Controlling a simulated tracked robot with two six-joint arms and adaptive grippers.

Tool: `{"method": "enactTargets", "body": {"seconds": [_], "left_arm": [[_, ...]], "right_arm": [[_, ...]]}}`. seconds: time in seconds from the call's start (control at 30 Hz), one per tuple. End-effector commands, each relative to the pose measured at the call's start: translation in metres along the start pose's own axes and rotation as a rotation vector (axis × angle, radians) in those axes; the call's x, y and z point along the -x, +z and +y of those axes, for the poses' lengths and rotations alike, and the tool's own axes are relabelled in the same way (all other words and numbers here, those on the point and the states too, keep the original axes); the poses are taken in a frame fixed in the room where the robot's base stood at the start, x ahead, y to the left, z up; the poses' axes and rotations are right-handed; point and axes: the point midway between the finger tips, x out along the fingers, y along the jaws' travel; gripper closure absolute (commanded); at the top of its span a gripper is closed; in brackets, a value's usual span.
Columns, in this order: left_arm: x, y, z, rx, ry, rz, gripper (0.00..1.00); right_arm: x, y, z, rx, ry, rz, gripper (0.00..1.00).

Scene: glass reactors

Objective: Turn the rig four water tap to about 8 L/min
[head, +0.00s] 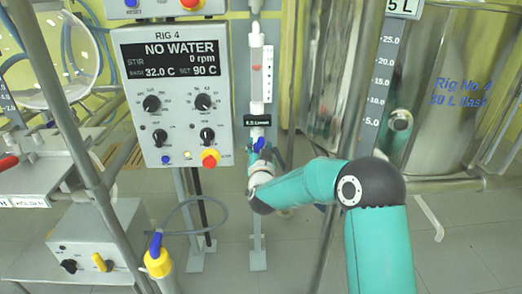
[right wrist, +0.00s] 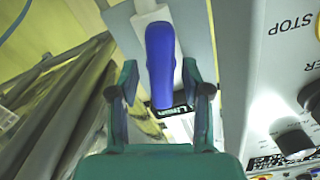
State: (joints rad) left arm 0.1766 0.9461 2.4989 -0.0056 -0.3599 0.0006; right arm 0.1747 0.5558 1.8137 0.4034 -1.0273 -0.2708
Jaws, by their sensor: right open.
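The rig four control box (head: 178,95) shows "NO WATER", 0 rpm, 32.0 C and SET 90 C. Beside it on the right is a clear upright flow tube (head: 256,70) with a red float. A small black label (head: 258,120) under the tube is too small to read surely. The blue tap lever (head: 259,142) is below that label, partly hidden by my right gripper (head: 262,158). In the right wrist view the blue lever (right wrist: 160,62) stands between the fingers of my open right gripper (right wrist: 160,80), with gaps on both sides. My left gripper is not in view.
A metal frame pole (head: 62,100) crosses the left side. A lower box (head: 100,240) with knobs and a yellow-topped probe (head: 157,262) stand at lower left.

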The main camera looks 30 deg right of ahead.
Motion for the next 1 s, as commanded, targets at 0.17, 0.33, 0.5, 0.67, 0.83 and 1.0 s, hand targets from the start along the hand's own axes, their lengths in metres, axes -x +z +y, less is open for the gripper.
{"method": "enactTargets", "body": {"seconds": [0.17,0.33,0.5,0.67,0.83,1.0], "left_arm": [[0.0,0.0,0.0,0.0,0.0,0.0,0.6],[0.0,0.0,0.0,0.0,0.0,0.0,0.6],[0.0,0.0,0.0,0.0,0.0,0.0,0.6],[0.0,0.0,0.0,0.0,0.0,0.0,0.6],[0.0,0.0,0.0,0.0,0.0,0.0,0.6],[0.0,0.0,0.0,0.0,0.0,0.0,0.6]], "right_arm": [[0.01,0.0,-0.001,0.0,-0.001,0.0,0.52],[0.037,0.0,-0.001,0.0,-0.002,-0.002,0.52],[0.072,0.0,-0.001,0.0,-0.003,-0.002,0.52],[0.101,0.001,0.0,0.001,-0.001,-0.002,0.52],[0.117,0.001,0.001,0.0,-0.001,-0.001,0.52],[0.121,0.001,0.001,0.0,0.001,-0.001,0.52]]}}
